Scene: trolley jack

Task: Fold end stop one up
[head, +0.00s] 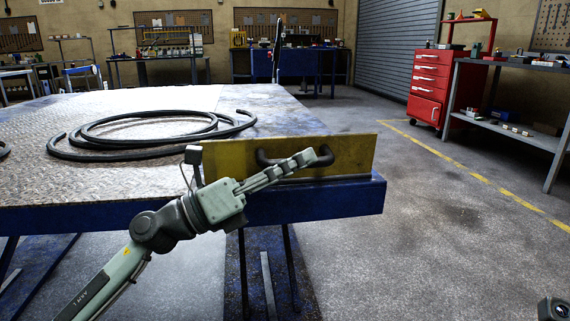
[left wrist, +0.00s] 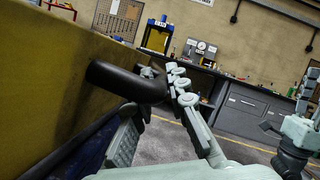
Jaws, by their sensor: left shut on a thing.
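The end stop (head: 352,152) is a yellow plate with a dark bent handle (head: 268,158). It stands about upright along the near right edge of the blue-sided platform (head: 340,205). My left gripper (head: 316,157) reaches across the plate's outer face and is shut on the handle. In the left wrist view the fingers (left wrist: 160,100) close around the dark handle (left wrist: 118,80), beside the yellow plate (left wrist: 40,70). The plate's hinge line is partly hidden by my arm. A pale gripper, likely my right one (left wrist: 303,110), shows at the right edge of that view; its jaws are unclear.
A coiled black hose (head: 150,130) lies on the platform's metal deck (head: 60,110). A red tool cabinet (head: 428,85) and a grey shelf bench (head: 510,110) stand at the right. The floor right of the platform is clear.

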